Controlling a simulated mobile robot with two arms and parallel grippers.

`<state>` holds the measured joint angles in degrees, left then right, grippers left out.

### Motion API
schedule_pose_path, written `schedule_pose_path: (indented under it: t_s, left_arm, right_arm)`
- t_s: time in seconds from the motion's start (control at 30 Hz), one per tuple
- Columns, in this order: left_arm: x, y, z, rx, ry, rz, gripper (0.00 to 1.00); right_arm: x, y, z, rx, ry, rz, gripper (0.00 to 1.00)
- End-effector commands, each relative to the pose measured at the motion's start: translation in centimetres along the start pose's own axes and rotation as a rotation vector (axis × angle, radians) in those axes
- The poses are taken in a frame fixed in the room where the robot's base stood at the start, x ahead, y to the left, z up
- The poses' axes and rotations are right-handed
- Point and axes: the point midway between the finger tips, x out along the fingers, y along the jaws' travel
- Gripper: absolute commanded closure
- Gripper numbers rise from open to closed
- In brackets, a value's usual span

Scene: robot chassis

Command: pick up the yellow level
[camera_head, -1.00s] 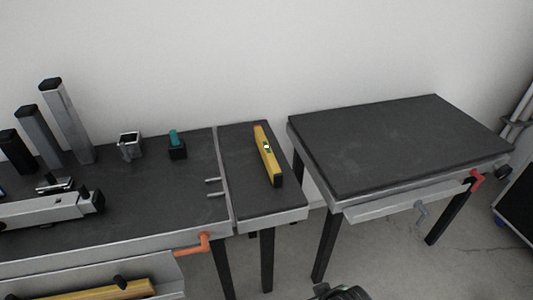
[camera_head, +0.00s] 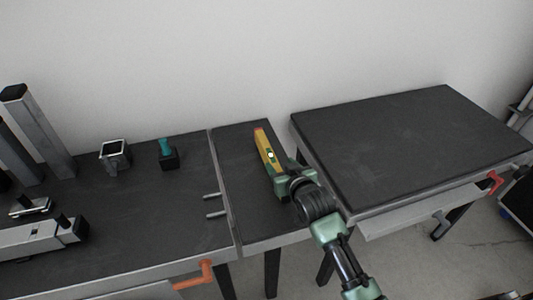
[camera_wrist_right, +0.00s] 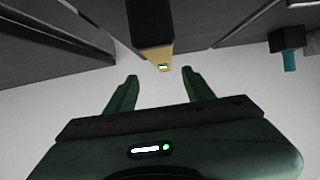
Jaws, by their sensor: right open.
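The yellow level (camera_head: 262,142) lies on the narrow dark table section between the two larger tabletops. My right gripper (camera_head: 279,180) is over its near end and hides that end in the head view. In the right wrist view the level (camera_wrist_right: 157,58) shows its dark end and a yellow side with a small vial. The open fingers of my right gripper (camera_wrist_right: 159,75) point toward it, one on either side of its line, with nothing between them. Whether they touch it cannot be told. My left gripper is not in view.
A teal-handled item on a black block (camera_head: 168,158) and a square metal tube piece (camera_head: 115,156) stand on the left tabletop. An orange crank handle (camera_head: 206,270) sticks out at its front. The right tabletop (camera_head: 410,140) is bare. A wall stands behind.

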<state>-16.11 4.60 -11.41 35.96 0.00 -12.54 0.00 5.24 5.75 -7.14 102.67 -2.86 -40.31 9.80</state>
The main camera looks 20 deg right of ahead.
Motion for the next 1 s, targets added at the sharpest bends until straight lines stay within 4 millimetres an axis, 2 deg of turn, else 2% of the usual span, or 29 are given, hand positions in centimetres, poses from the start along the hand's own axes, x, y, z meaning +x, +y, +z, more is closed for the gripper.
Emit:
schedule_pose_path:
  t_s: [0.37, 0.63, 0.8, 0.97, 1.0]
  left_arm:
    - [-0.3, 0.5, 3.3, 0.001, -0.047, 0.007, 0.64]
    - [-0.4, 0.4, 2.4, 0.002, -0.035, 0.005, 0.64]
    - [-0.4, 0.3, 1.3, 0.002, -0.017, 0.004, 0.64]
    - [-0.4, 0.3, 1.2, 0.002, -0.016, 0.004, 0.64]
    - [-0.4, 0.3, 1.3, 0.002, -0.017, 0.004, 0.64]
  right_arm:
    - [3.6, -0.2, -0.1, 0.001, 0.003, 0.0, 0.47]
    - [7.2, -0.5, 0.1, 0.0, 0.004, -0.001, 0.47]
    - [7.8, -0.5, 0.1, 0.0, 0.004, -0.001, 0.47]
    - [7.8, -0.5, 0.1, 0.0, 0.004, -0.001, 0.47]
    - [7.8, -0.5, 0.1, 0.0, 0.004, -0.001, 0.58]
